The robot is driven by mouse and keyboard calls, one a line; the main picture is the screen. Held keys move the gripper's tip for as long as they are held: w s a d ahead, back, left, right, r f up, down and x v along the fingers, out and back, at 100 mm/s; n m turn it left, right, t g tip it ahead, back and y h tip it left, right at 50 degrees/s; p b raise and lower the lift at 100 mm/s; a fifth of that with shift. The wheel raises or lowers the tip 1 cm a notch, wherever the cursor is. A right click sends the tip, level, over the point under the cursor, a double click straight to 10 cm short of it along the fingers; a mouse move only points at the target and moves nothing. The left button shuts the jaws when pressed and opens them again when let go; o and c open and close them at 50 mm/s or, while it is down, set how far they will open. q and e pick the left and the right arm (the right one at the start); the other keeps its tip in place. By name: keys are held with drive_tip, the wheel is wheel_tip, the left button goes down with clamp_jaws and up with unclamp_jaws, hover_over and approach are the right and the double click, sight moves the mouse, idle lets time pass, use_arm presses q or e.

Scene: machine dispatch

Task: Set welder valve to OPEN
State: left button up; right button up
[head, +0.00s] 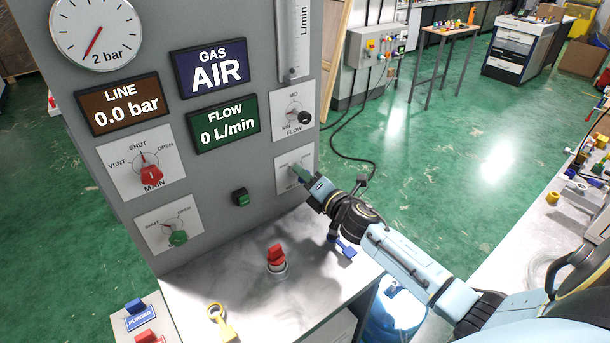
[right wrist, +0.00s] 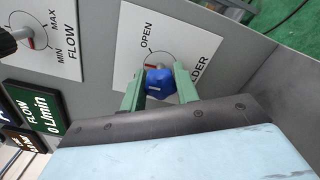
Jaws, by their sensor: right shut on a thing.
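The welder valve is a blue knob (right wrist: 158,84) on a white plate (right wrist: 205,45) at the panel's lower right. My right gripper (right wrist: 157,92) is shut on the knob, one green finger on each side. In the head view my right gripper (head: 299,173) reaches the plate (head: 284,160) from the right and hides the knob. My left gripper is not in view.
The grey panel also carries a FLOW knob (head: 304,118), a red MAIN knob (head: 151,175), a green knob (head: 178,238) and a green button (head: 240,198). A red knob (head: 277,257) and yellow tag (head: 219,320) are on the bench below.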

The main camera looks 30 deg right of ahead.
drive_tip(key=m+p, duration=0.1)
drive_tip(key=m, duration=0.3)
drive_tip(key=shift+m, duration=0.3)
drive_tip(key=shift+m+p, duration=0.85)
drive_tip(key=shift+m, duration=1.65)
drive_tip(key=o, duration=1)
drive_tip(key=shift+c, duration=0.2)
drive_tip(key=s+d, duration=0.1)
drive_tip(key=s, duration=1.2)
drive_tip(key=shift+s+b, duration=0.2)
drive_tip(key=shift+b, duration=0.15)
